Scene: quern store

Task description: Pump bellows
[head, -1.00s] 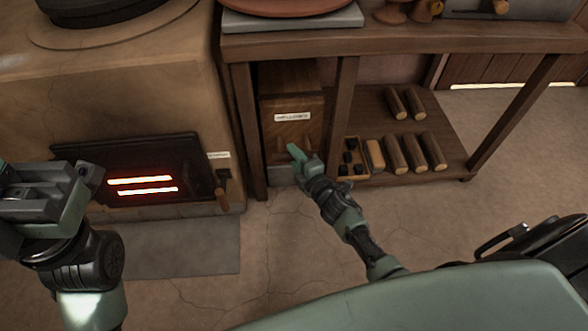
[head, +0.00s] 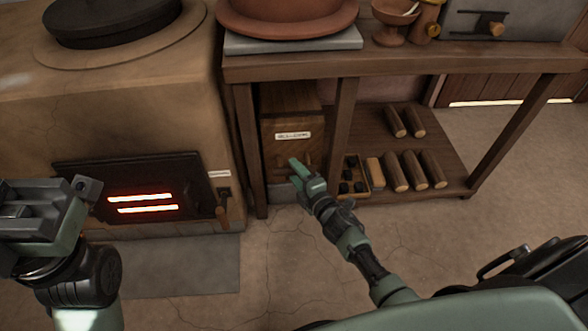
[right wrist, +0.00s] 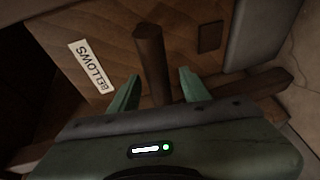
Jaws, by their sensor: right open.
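The bellows (head: 290,113) is a brown wooden box with a white label, under the table beside the stove. In the right wrist view its quilted brown face (right wrist: 110,50) fills the top, with the label "BELLOWS". A brown wooden handle (right wrist: 151,62) sticks out from it. My right gripper (head: 299,168) is at the bellows' front. In the right wrist view its fingers (right wrist: 160,76) are open, one on each side of the handle, apart from it. My left gripper (head: 62,212) is at the left edge, in front of the stove; its jaws are unclear.
The clay stove (head: 130,110) has a dark door (head: 150,180) with glowing slots. The wooden table (head: 400,65) has legs on both sides of the bellows. Its low shelf holds several logs (head: 405,170) and a tray (head: 365,182) of dark lumps. The floor in front is clear.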

